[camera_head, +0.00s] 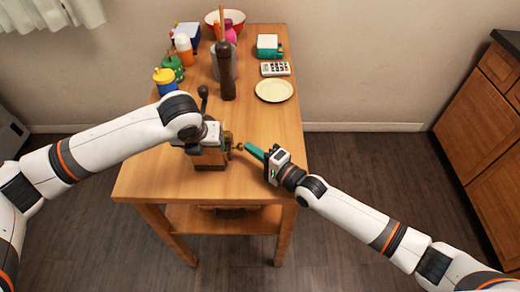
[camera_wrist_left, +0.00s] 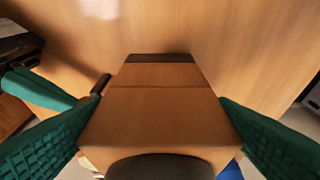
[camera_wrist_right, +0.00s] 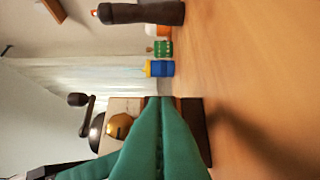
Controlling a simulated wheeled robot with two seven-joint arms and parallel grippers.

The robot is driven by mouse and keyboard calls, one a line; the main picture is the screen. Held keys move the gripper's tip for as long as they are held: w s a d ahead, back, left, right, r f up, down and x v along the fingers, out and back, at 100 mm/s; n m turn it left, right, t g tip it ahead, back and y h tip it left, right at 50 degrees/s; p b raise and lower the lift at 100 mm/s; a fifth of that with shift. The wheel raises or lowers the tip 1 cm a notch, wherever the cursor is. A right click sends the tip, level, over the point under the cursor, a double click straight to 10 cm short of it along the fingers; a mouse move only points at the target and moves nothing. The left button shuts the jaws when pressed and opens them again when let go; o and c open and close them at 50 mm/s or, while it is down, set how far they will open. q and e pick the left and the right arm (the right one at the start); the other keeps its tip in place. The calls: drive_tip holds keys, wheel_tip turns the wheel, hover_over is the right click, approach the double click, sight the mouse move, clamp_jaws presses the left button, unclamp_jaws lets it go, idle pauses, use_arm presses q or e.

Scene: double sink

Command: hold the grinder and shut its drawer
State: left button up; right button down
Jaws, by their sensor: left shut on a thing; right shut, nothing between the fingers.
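The wooden grinder (camera_head: 208,160) stands upright near the front of the table, its dark crank above it. My left gripper (camera_wrist_left: 160,103) is shut on the grinder's wooden body, one green finger on each side. My right gripper (camera_head: 246,148) is shut and empty at the grinder's right side, its tips close to the brass drawer knob (camera_head: 239,147). In the right wrist view the green fingers cover much of the drawer front, and the knob (camera_wrist_right: 120,126) shows beside them. I cannot tell whether the tips touch or how far the drawer is out.
A dark pepper mill (camera_head: 226,75) stands behind the grinder. A cream plate (camera_head: 274,90), a calculator (camera_head: 275,69) and a blue-and-yellow jar (camera_head: 165,80) stand farther back.

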drive_tip(key=shift+a, duration=1.2)
use_arm(q)
drive_tip(key=shift+d, duration=0.2)
